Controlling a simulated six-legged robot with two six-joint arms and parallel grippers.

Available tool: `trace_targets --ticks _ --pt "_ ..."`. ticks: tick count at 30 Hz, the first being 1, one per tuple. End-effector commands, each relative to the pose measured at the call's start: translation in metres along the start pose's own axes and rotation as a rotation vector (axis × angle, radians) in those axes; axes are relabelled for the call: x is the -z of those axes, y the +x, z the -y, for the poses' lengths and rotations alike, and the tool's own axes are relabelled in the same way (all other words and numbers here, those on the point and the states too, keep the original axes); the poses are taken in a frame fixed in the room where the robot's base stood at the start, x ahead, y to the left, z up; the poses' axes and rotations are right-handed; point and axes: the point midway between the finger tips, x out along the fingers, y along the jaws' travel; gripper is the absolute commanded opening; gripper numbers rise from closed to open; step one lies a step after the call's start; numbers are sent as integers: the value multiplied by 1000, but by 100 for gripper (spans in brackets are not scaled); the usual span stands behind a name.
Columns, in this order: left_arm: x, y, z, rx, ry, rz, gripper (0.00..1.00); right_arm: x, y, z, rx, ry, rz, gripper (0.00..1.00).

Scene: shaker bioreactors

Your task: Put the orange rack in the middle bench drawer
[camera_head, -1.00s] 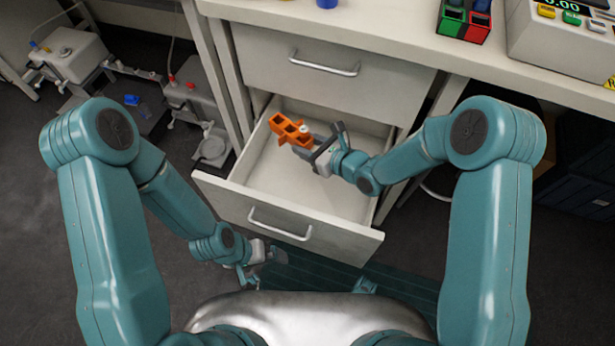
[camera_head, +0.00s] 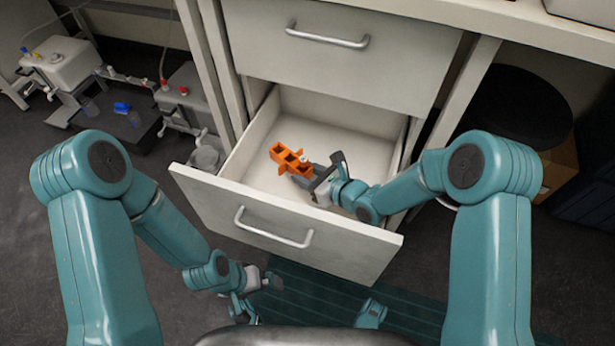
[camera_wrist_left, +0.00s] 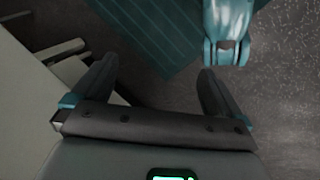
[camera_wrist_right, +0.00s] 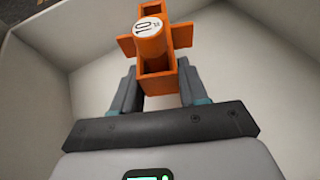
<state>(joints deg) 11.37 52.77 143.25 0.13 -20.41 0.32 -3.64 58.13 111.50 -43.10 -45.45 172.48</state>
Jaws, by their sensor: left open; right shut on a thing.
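The orange rack (camera_head: 290,158) is inside the open bench drawer (camera_head: 285,235), toward its left part. My right gripper (camera_head: 312,176) is shut on the near end of the rack. In the right wrist view the rack (camera_wrist_right: 157,66) sits between the fingers, and a round white-topped piece marked "10" (camera_wrist_right: 149,27) is in it. The drawer walls (camera_wrist_right: 235,40) surround it there. I cannot tell whether the rack touches the drawer floor. My left gripper (camera_head: 268,282) is open and empty, low in front of the drawer; its fingers show apart in the left wrist view (camera_wrist_left: 150,95).
A closed drawer (camera_head: 340,55) is directly above the open one. White lab units with tubing (camera_head: 60,65) stand at the left. A cardboard box (camera_head: 558,165) and a dark bin are under the bench at right. The rest of the drawer floor is clear.

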Motion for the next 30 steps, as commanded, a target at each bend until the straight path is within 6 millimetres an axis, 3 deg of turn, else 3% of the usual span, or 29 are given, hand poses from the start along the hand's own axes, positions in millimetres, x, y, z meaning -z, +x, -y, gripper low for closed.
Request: trace_targets --ticks 17,18,19,30 --pt "1 3 1 0 -1 -2 100 11 4 0 0 0 0 12" --pt "1 3 1 0 -1 -2 100 11 4 0 0 0 -1 56" --pt "1 3 1 0 -1 -2 100 11 4 0 0 0 -1 66" --pt "0 0 0 0 0 -1 100 4 2 0 1 -1 1 69"
